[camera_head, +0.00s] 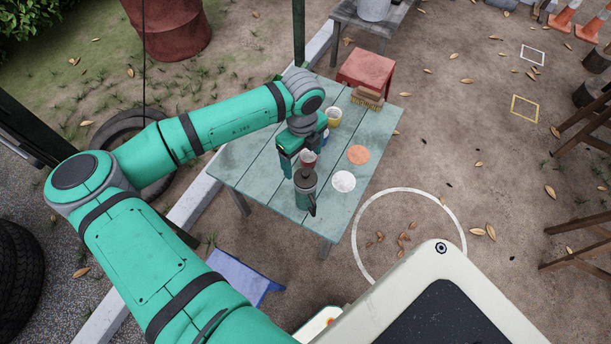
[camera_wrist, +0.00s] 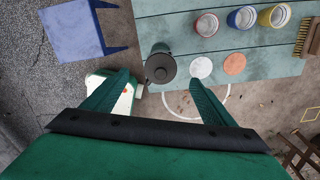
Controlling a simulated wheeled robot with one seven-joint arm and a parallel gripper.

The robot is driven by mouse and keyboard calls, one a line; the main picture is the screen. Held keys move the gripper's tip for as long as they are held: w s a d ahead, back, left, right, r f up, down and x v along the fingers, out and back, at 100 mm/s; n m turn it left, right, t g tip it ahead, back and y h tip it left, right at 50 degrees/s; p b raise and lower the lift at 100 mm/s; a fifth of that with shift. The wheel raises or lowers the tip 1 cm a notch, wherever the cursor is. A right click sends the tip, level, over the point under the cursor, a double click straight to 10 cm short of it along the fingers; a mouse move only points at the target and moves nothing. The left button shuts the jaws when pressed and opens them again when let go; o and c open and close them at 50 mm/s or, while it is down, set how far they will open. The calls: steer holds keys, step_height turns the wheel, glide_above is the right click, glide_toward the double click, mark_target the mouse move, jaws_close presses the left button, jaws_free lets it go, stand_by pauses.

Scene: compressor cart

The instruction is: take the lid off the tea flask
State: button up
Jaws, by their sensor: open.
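The tea flask (camera_head: 305,198) stands upright near the front edge of the blue-green table (camera_head: 250,177). It is grey-green with a dark lid (camera_head: 305,178) on top and a dark handle at its side. The wrist view shows the flask from above, with its lid (camera_wrist: 160,69) seated. My gripper (camera_head: 303,158) is open and empty, above the table close to the flask. In the wrist view the lid appears between my fingertips (camera_wrist: 160,78), slightly beyond them. I see no contact, and the height gap is hard to judge.
A red cup (camera_wrist: 207,25), a blue cup (camera_wrist: 242,18) and a yellow cup (camera_wrist: 275,16) stand in a row near the flask. A white disc (camera_head: 343,181) and an orange disc (camera_head: 358,154) lie beside it. A brush (camera_head: 367,98) is at the far end. The table's left part is clear.

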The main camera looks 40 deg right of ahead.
mark_target(306, 172)
step_height(306, 172, down, 2)
steer(key=shift+f, duration=0.25)
steer(key=shift+s+d+f, duration=0.1)
steer(key=shift+s+f, duration=0.1)
steer(key=shift+f, duration=1.1)
steer(key=shift+s+d+f, duration=0.1)
steer(key=shift+s+f, duration=0.1)
steer(key=shift+f, duration=1.1)
steer(key=shift+c, duration=0.3)
steer(key=c, duration=1)
